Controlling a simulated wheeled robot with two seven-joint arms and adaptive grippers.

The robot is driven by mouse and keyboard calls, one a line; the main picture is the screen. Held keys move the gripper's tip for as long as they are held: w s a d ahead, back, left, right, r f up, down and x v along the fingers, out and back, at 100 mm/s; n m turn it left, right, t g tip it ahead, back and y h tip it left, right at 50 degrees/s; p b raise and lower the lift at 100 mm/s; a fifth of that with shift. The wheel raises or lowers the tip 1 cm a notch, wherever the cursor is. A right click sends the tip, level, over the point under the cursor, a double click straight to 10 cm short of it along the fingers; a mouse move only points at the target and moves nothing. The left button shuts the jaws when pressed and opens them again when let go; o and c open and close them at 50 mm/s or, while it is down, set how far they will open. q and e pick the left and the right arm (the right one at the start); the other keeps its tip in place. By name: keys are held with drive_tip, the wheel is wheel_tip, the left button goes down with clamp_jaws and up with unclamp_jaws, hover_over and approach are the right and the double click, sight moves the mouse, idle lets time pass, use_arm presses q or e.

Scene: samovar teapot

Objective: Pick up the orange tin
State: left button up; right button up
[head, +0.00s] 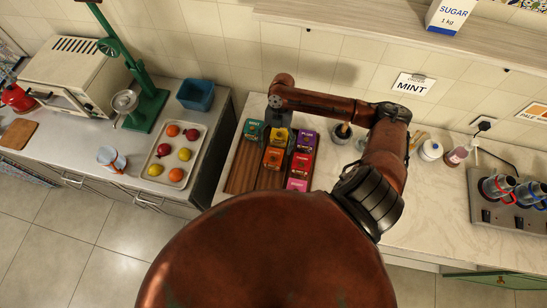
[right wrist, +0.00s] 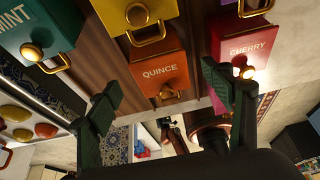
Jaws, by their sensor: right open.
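The orange tin (head: 273,157) sits in the front row of the tin group on the counter, in front of the yellow tin (head: 278,136). In the right wrist view the orange tin (right wrist: 160,68) reads QUINCE and has a brass knob or handle. My right gripper (head: 278,115) is over the back of the tin group in the head view, partly hidden by its wrist. In the right wrist view its two dark fingers (right wrist: 160,79) are spread wide and empty, with the orange tin showing between them. No contact is visible. My left gripper is not in view.
A fruit tray (head: 152,165) lies on the left counter. The right counter has bare room.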

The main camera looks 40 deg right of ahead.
sight(274, 154)
drive_tip(key=shift+p+x, duration=0.7)
drive_tip(key=shift+x, duration=2.9)
drive_tip(key=shift+c, duration=0.5)
drive_tip(key=c, duration=1.4)
